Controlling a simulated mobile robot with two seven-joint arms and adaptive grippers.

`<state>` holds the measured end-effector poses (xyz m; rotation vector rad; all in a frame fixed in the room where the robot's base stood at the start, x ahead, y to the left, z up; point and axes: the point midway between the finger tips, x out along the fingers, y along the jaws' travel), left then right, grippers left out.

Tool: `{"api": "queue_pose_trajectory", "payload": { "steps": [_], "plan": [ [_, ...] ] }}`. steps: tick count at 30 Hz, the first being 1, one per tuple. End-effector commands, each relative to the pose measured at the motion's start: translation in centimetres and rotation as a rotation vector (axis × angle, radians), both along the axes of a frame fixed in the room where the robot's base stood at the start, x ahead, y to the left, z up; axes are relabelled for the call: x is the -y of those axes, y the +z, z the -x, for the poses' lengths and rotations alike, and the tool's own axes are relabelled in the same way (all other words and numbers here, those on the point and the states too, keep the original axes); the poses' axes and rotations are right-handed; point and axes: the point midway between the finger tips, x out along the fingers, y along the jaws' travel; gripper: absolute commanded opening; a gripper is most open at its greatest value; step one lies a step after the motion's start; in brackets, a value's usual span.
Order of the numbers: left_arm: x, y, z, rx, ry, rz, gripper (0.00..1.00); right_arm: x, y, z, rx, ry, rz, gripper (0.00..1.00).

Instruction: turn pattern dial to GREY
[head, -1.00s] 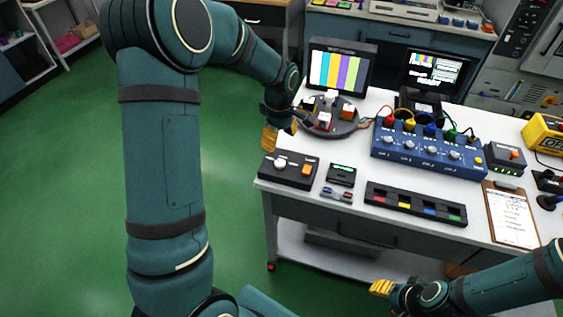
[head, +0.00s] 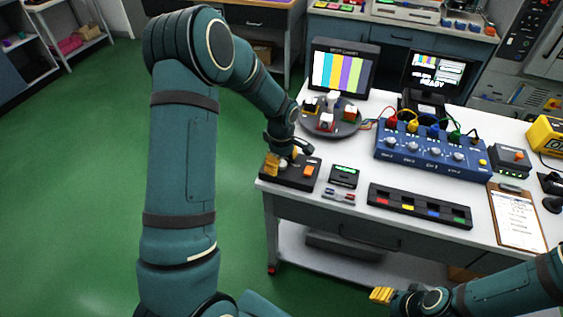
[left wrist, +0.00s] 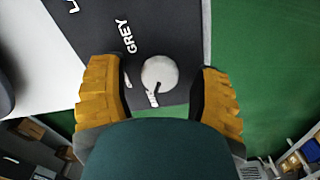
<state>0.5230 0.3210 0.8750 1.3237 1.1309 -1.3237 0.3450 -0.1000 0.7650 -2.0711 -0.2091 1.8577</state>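The pattern dial is a light round knob (left wrist: 160,73) on a black control box (head: 300,184) at the table's front left corner. In the left wrist view the word GREY (left wrist: 128,36) is printed on the box, up and left of the knob. A dark line on the knob points toward the picture's bottom, not at GREY. My left gripper (head: 281,164) is over the box's left end, open, with one yellow finger on each side of the knob; I cannot tell if they touch it. My right gripper (head: 382,295) is low, in front of the table; its opening is unclear.
An orange button (head: 309,171) is on the same box, right of the knob. A round black turntable (head: 345,128) stands behind. A monitor (head: 341,70) shows colour bars. A small black device (head: 344,176) sits to the right. Green floor is free at left.

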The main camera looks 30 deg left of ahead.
Motion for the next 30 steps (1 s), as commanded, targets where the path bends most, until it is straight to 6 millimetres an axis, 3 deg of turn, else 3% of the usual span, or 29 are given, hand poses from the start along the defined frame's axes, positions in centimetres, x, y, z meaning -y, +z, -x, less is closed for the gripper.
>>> {"api": "queue_pose_trajectory", "payload": {
  "steps": [1,3,5,17,30],
  "plan": [
    [0.0,0.01,0.0,0.0,0.0,0.0,0.43,0.0,0.0,0.0,0.0,0.0,0.0,0.47],
    [0.0,0.02,-0.01,0.0,0.0,0.0,0.18,0.0,0.0,0.0,0.0,0.0,0.0,0.47],
    [0.0,0.02,-0.01,0.0,0.0,0.0,0.0,0.0,0.0,0.0,0.0,0.0,0.0,0.47],
    [0.02,0.01,-0.01,0.0,-0.05,0.0,0.0,0.01,-0.01,0.0,0.0,0.0,0.0,0.47],
    [0.0,0.01,-0.01,0.0,-0.384,0.0,0.0,0.0,0.0,-0.01,0.0,0.0,0.0,0.47]
  ]
}}
